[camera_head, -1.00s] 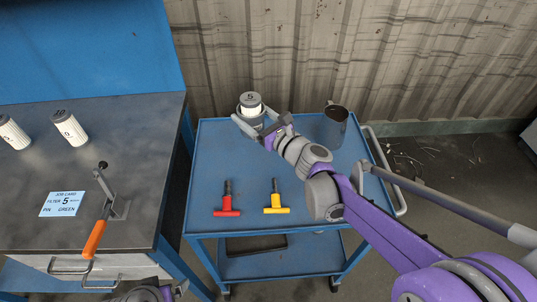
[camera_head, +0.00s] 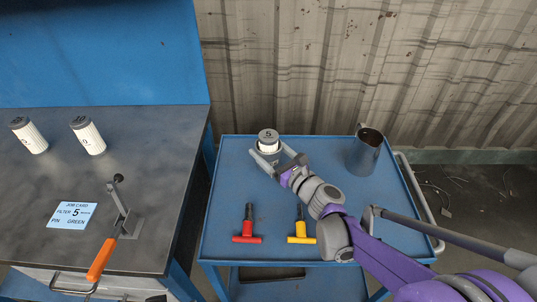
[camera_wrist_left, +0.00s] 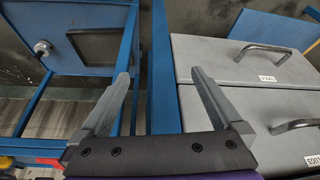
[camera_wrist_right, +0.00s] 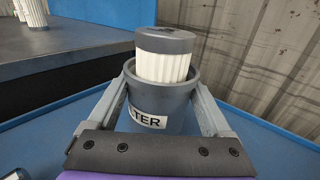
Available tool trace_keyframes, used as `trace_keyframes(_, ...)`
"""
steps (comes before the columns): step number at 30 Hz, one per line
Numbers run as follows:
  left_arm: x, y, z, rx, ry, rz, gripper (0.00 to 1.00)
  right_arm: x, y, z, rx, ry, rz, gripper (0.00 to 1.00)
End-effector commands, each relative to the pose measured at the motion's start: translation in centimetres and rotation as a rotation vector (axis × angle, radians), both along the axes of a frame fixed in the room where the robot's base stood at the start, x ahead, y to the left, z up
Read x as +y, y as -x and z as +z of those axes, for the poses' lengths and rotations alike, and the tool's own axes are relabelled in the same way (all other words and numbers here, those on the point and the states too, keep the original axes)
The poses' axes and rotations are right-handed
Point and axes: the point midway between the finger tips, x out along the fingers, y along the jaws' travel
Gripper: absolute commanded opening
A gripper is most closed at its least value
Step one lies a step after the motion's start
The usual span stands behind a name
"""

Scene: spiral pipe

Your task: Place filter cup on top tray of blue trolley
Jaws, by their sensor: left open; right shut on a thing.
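The filter cup (camera_wrist_right: 160,105) is a grey cup with a label ending in "TER". A white ribbed filter with a dark cap marked 5 (camera_head: 268,137) stands in it. My right gripper (camera_head: 267,158) is shut around the cup's sides, at the back left of the blue trolley's top tray (camera_head: 232,190). The cup appears upright over or on the tray; I cannot tell whether its base touches. In the left wrist view my left gripper (camera_wrist_left: 165,95) is open and empty, in front of grey drawers (camera_wrist_left: 235,60).
On the trolley's top tray are a red T-handled pin (camera_head: 247,230), a yellow T-handled pin (camera_head: 301,231) and a grey jug (camera_head: 365,152). The bench at left holds two white filters (camera_head: 88,136), a job card (camera_head: 72,215) and an orange-handled clamp (camera_head: 103,258). The tray's middle is clear.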

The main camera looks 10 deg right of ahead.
Motion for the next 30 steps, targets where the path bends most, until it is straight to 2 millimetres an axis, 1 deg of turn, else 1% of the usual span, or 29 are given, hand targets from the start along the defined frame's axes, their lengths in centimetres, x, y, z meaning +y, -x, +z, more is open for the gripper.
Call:
trace_keyframes(1, 0.0, 0.0, -0.5, 0.002, 0.0, 0.0, 1.0, 0.0, 0.0, -0.9, 0.0, -0.001, 0.001, 0.1)
trace_keyframes(2, 0.0, 0.0, -0.5, 0.002, 0.0, 0.0, 1.0, 0.0, 0.0, -1.1, 0.0, -0.001, 0.001, 0.1)
trace_keyframes(9, 0.0, 0.0, -0.4, 0.001, 0.0, 0.0, 1.0, 0.0, 0.0, -1.0, -0.001, 0.0, 0.001, 0.1)
trace_keyframes(13, 0.0, 0.0, -0.7, 0.003, 0.0, 0.0, 1.0, 0.0, 0.0, -1.4, 0.0, 0.0, 0.001, 0.1)
trace_keyframes(14, 0.0, 0.0, -0.7, 0.003, 0.0, 0.0, 1.0, 0.0, 0.0, -1.5, 0.0, 0.0, 0.0, 0.86)
trace_keyframes(16, 0.0, 0.0, -0.7, 0.002, 0.0, 0.0, 1.0, 0.0, 0.0, -1.4, 0.0, 0.0, 0.0, 0.98)
trace_keyframes(17, 0.0, 0.0, -0.6, 0.002, 0.0, 0.0, 1.0, 0.0, 0.0, -1.4, 0.0, 0.0, 0.0, 1.0)
trace_keyframes(23, 0.0, 0.0, -0.6, 0.002, 0.0, 0.0, 1.0, 0.0, 0.0, -1.3, 0.0, 0.0, 0.0, 1.0)
trace_keyframes(26, 0.0, 0.0, -0.2, 0.001, 0.0, 0.0, 1.0, 0.0, 0.0, -0.8, 0.0, 0.001, 0.0, 1.0)
trace_keyframes(29, 0.0, 0.0, -0.2, 0.001, 0.0, 0.0, 1.0, -0.6, 1.1, -0.9, -0.001, 0.002, -0.001, 1.0)
trace_keyframes(30, 0.0, 0.0, -0.1, 0.0, 0.0, 0.0, 1.0, -1.0, 1.8, -0.9, -0.001, 0.003, -0.002, 1.0)
